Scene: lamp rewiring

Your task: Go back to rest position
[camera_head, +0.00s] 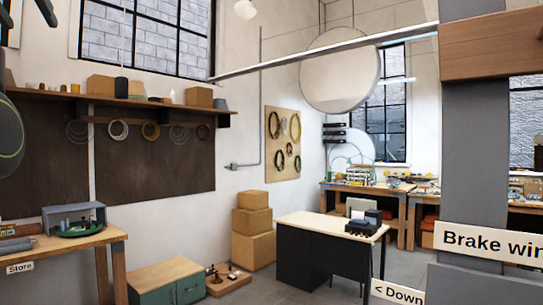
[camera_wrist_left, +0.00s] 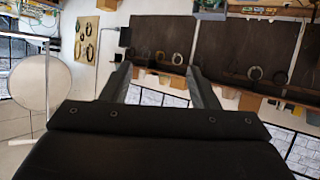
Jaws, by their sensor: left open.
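My left gripper (camera_wrist_left: 158,70) shows in the left wrist view with its two dark fingers spread apart. Nothing is between them. The wrist view is upside down, with the wall shelf and windows behind the fingers. In the head view, dark parts of my left arm and gripper show at the upper left edge, raised in the air and clear of the furniture. My right gripper is in neither view.
A workbench (camera_head: 70,243) with a grey bin stands at the lower left. A white-topped desk (camera_head: 322,225) stands mid-room beside stacked cardboard boxes (camera_head: 252,232). A green cabinet (camera_head: 165,283) is at the front. A round disc (camera_head: 340,78) hangs above. Floor shows around the desk.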

